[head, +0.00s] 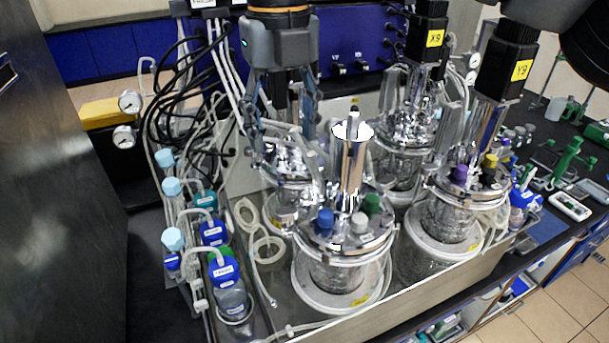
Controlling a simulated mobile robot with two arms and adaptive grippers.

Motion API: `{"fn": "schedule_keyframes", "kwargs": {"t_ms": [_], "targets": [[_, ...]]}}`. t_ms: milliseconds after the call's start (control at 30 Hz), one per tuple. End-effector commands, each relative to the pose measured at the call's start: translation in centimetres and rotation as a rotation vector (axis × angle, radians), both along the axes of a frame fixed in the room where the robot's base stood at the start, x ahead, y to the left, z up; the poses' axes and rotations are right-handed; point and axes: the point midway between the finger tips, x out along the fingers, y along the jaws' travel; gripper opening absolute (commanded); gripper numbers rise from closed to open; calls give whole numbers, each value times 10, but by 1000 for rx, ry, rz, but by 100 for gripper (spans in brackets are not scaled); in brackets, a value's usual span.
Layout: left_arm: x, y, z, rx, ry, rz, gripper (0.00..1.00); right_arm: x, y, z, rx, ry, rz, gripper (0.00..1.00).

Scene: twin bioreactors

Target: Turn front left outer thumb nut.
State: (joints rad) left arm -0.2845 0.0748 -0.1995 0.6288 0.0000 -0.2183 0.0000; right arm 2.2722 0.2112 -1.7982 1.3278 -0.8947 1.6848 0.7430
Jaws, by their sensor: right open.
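The front left vessel (338,275) is a glass vessel with a shiny metal head plate (345,243) and a tall chrome cylinder (350,170) rising from it. Blue (325,219), white (359,223) and green (371,204) caps stand on the plate. The outer thumb nut is too small to make out among the metal fittings. My right gripper (290,165) points down, open, with its fingers spread behind and left of the chrome cylinder, over the back left part of the vessels. Whether it touches any fitting cannot be told. My left gripper is not in view.
Other vessels (447,218) with tall black motors (508,62) stand to the right and behind. Bottles with blue caps (223,269), tubing coils (268,249) and black cables (172,110) crowd the left. Pipettes and small tools lie on the right bench.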

Motion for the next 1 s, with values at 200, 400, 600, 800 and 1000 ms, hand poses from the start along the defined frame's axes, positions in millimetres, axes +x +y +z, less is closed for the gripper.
{"fn": "schedule_keyframes", "kwargs": {"t_ms": [200,400,600,800,1000], "targets": [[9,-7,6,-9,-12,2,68,-1,0,-11,-3,1,3,58],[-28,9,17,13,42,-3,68,-2,0,-48,-3,4,5,58],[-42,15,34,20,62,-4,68,-3,1,-90,-3,4,4,58],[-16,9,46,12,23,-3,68,-2,2,-122,0,2,3,58],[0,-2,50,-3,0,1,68,-2,2,-136,1,-1,2,58]]}}
